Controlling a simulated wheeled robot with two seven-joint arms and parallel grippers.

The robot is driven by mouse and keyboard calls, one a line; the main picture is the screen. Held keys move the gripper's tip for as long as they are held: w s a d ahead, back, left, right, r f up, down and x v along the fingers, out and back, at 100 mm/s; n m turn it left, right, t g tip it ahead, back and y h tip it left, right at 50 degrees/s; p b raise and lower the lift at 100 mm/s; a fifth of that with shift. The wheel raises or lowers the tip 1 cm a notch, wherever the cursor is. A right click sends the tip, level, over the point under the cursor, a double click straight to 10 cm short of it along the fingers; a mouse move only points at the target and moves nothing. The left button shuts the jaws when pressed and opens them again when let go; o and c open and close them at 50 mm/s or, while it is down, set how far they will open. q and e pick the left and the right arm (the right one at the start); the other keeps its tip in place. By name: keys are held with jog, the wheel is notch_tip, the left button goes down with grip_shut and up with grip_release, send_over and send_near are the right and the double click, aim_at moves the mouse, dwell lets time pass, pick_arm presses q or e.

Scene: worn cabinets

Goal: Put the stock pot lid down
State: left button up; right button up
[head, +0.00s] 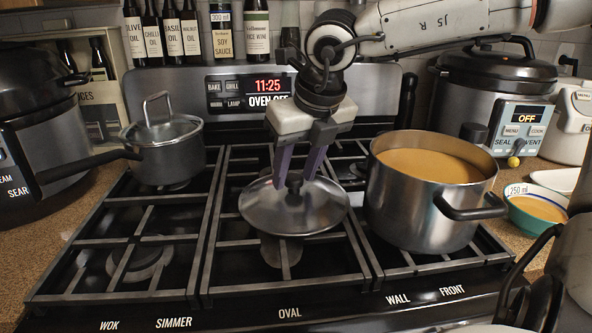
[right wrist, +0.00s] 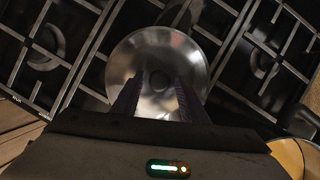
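The stock pot lid (head: 325,213) is a round, shiny metal lid with a dark knob. It lies level over the middle burner grate and appears to rest on it. It also shows in the right wrist view (right wrist: 158,47). My right gripper (head: 294,182) points down at the lid, its two purple fingers on either side of the knob. In the right wrist view the fingers (right wrist: 158,82) stand apart with the knob between them and look open. The stock pot (head: 420,215), full of orange soup, stands uncovered on the right burners. My left gripper is not in view.
A lidded saucepan (head: 168,155) sits on the back left burner, its handle pointing left. The front left grate (head: 140,262) is clear. Cookers (head: 490,95) stand on both sides, bottles (head: 257,30) line the back, and a small bowl (head: 537,210) is at the right.

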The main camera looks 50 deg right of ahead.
jog(key=shift+o, duration=0.3)
jog(key=shift+r, duration=0.1)
jog(key=shift+r+p, duration=0.2)
jog(key=shift+p, duration=0.15)
jog(key=v, duration=1.1)
jog(key=shift+s+r+p, duration=0.2)
jog(key=shift+r+p, duration=0.1)
jog(key=shift+a, duration=0.15)
